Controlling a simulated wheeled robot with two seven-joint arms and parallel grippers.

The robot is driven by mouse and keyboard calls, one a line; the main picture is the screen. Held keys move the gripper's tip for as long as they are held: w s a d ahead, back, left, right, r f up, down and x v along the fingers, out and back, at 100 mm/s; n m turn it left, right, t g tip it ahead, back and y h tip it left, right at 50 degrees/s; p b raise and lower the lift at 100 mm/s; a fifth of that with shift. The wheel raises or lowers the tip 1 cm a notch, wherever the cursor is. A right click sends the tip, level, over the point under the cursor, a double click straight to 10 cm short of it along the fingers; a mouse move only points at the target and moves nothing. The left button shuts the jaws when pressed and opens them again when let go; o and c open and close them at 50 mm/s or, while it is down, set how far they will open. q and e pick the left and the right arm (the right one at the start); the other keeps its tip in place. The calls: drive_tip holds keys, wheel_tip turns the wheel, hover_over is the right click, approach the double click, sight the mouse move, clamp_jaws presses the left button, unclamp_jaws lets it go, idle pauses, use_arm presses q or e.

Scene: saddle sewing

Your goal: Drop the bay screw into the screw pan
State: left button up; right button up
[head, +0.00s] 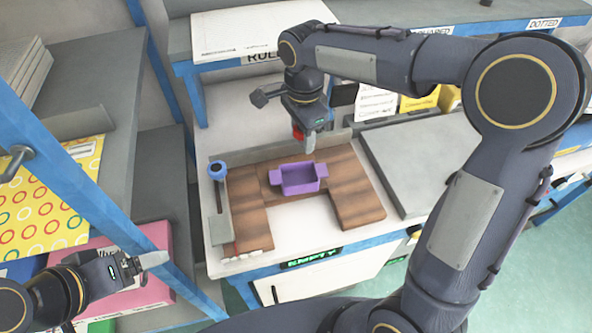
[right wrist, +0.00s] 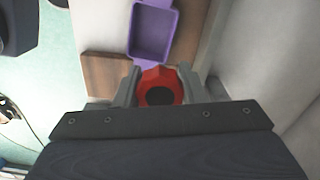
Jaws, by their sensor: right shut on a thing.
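The bay screw shows as a red, faceted piece with a dark round centre (right wrist: 160,75) between the fingers of my right gripper (right wrist: 159,82). A little of its red also shows in the head view (head: 298,132). My right gripper (head: 308,142) is shut on it, pointing down above the back of the wooden work area. The screw pan is a purple open tray with side tabs (head: 300,180), in front of and below the gripper. In the right wrist view the pan (right wrist: 153,33) looks empty. My left gripper (head: 150,262) is at lower left, away from the pan; its jaw opening is unclear.
Brown wooden boards (head: 357,190) surround the pan on the white bench. A blue-topped knob (head: 218,170) stands at the left on a grey rail. A grey panel (head: 420,160) lies to the right. A shelf with a yellow patterned sheet (head: 50,195) is at far left.

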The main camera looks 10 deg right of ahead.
drive_tip(key=shift+s+a+f+b, duration=0.1)
drive_tip(key=shift+f+b, duration=0.4)
drive_tip(key=shift+f, duration=0.05)
wheel_tip(320, 180, down, 5)
drive_tip(key=b, duration=0.3)
drive_tip(key=shift+r+b, duration=0.15)
drive_tip(key=shift+b, duration=0.25)
drive_tip(key=o, duration=1.1)
drive_tip(key=shift+c, duration=0.2)
wheel_tip(320, 180, up, 8)
drive_tip(key=shift+f, duration=0.1)
